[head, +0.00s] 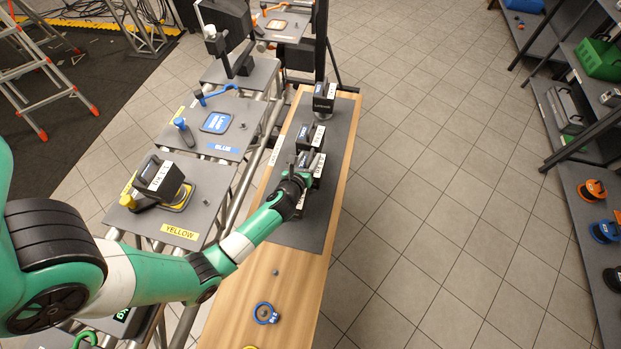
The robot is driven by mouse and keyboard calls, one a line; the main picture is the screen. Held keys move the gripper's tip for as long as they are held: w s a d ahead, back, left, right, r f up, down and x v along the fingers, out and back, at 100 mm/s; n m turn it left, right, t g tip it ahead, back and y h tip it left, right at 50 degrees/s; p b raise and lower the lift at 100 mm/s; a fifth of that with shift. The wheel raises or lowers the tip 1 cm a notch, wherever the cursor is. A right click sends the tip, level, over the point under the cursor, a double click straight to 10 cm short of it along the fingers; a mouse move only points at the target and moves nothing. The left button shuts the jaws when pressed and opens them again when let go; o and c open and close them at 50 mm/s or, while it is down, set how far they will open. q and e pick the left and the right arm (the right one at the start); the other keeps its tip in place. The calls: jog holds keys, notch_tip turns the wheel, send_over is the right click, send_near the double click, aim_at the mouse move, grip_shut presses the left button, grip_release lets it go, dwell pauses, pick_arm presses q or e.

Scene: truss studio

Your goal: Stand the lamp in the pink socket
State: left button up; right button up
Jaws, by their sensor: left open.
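Several black box-shaped lamps with white labels stand in a row on the grey mat (315,220) of the wooden bench, among them the far lamp (324,96) and a nearer lamp (312,133). Which lamp is meant cannot be told. My left gripper (303,172) is open at the near lamps of the row, and my wrist partly hides them. Whether its fingers touch a lamp cannot be told. I see no pink socket in this view. My right gripper is not in view.
Left of the bench, a yellow-labelled plate (180,232) carries a lamp (160,178). Behind it are a blue-labelled plate with a bare blue square socket (216,122) and an orange square socket (276,25). A blue ring (265,313) lies on the bench. Shelves (560,130) stand right.

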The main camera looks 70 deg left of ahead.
pick_arm(q)
jog(key=shift+x, duration=1)
jog(key=shift+d, duration=0.1)
grip_shut()
dwell(0.4)
jog(key=shift+r, duration=0.15)
